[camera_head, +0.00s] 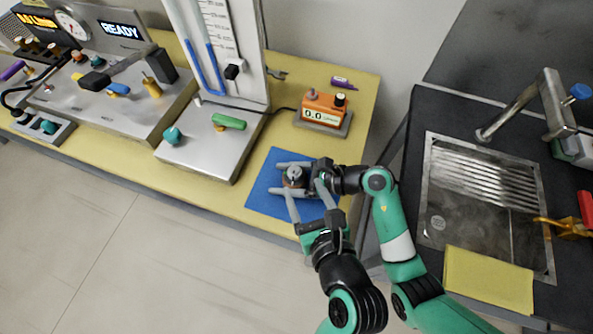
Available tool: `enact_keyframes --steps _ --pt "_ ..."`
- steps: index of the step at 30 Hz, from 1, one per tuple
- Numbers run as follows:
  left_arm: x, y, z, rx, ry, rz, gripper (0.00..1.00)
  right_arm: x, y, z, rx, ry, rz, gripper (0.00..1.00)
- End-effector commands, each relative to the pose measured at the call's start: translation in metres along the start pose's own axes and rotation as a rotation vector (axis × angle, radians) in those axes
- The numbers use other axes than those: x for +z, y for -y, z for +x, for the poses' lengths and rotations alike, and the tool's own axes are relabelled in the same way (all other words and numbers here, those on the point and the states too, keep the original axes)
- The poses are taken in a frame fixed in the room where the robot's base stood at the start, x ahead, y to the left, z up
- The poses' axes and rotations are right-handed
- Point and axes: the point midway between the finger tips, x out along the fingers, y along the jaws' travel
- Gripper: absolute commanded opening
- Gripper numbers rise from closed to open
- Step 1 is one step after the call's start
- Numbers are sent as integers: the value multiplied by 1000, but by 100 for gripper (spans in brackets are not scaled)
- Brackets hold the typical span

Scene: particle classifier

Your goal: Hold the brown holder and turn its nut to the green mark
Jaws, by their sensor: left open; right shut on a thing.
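The holder (294,183) stands on a blue mat (262,197) on the yellow bench. Only small dark and brownish parts of it show between the fingers. Its nut, a grey round top (294,172), faces up. The green mark is too small or hidden to make out. My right gripper (279,178) reaches in from the right and is shut on the holder, a finger on each side. My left gripper (307,199) is open, with its fingers just in front of the holder. Whether its fingertips touch the holder or nut I cannot tell.
An orange gauge box (323,109) reading 0.0 stands behind the mat. A metal stand (212,145) with a tall scale panel is to the left. A sink (480,190) lies to the right. My two arms run close together at the mat's right front.

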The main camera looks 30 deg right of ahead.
Motion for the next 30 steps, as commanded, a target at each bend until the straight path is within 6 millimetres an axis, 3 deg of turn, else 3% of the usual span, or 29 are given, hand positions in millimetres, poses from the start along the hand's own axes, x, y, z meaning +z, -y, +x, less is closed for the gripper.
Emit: enact_keyframes --steps 3,9,19,30 --pt "0 -1 28 4 -2 1 69 0 0 0 0 1 0 0" --pt "0 -1 58 2 -1 0 69 0 0 0 0 1 0 0" --pt "0 0 64 0 0 -1 69 0 0 0 0 1 0 0" --pt "0 0 64 0 0 0 4 0 0 0 0 1 0 0"
